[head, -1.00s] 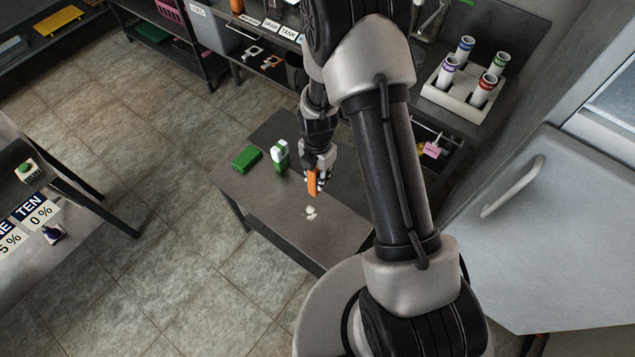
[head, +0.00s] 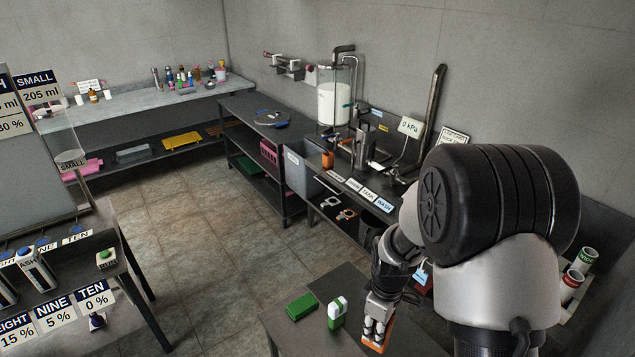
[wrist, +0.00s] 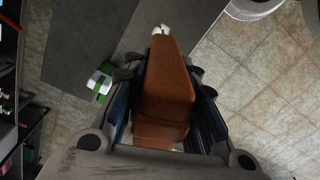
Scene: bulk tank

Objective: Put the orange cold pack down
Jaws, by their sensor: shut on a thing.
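The orange cold pack (wrist: 166,85) is held between the two fingers of my gripper (wrist: 165,75) in the wrist view. In the head view my gripper (head: 377,325) points down over the low grey table (head: 345,283), and part of the orange cold pack (head: 388,338) shows beside its fingers. The wrist view shows the pack above the tabletop's edge, with tiled floor beside it. I cannot tell how high above the table it is. The pack's lower end is cut off or hidden in the head view.
A green block (head: 301,306) lies on the low table, and a green-and-white carton (head: 337,313) stands near my gripper. A small white thing (wrist: 161,30) lies beyond the pack's tip. A bench with a glass tank (head: 337,95) stands behind. Floor is open at left.

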